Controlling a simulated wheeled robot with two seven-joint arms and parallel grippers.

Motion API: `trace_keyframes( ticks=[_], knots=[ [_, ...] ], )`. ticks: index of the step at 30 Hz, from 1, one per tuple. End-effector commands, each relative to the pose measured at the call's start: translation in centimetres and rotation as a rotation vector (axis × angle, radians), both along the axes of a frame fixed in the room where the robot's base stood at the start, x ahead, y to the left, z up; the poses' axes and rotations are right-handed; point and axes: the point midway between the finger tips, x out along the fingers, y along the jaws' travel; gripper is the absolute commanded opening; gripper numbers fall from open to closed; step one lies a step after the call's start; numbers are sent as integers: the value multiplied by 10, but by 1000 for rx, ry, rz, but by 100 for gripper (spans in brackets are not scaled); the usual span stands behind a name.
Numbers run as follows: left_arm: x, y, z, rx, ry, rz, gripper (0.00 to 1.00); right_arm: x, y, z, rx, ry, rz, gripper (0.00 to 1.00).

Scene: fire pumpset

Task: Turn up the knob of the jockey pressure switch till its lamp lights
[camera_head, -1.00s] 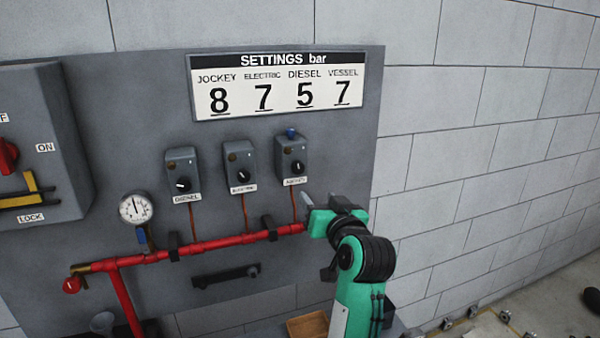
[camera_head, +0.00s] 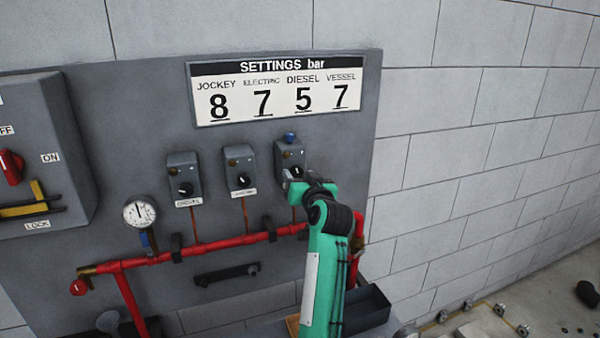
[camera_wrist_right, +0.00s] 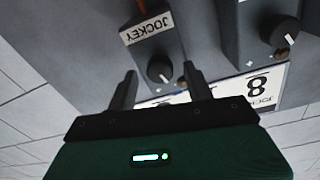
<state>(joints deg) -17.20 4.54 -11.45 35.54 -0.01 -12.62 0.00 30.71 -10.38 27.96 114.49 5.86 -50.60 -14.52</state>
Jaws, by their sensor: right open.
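The jockey pressure switch (camera_head: 289,152) is the rightmost of three grey boxes on the panel, with a blue piece on top. Its black knob (camera_head: 297,172) has a white pointer mark and shows just above my right gripper (camera_head: 292,183). In the right wrist view the box's JOCKEY label (camera_wrist_right: 147,29) and knob (camera_wrist_right: 160,69) appear. My right gripper (camera_wrist_right: 160,77) is open there, its fingers on either side of the knob in the picture; contact is not visible. I cannot make out a lit lamp. My left gripper is out of view.
The electric (camera_head: 240,168) and diesel (camera_head: 184,177) switches stand to the left. A red pipe (camera_head: 220,243) runs below, with a gauge (camera_head: 139,212) at its left. The settings sign (camera_head: 275,90) above reads jockey 8. Open wall lies to the right.

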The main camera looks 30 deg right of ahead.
Motion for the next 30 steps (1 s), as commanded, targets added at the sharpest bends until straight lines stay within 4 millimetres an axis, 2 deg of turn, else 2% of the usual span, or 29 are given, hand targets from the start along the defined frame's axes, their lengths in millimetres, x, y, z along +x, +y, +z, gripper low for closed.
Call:
trace_keyframes(
  ticks=[11,18,23,30],
  knots=[
    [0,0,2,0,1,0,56,5,-2,0,0,0,0,52],
    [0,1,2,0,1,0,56,5,-2,0,0,0,0,7],
    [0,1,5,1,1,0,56,5,-2,1,22,-5,-1,7],
    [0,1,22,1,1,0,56,5,-1,3,224,-51,-1,7]
  ],
)
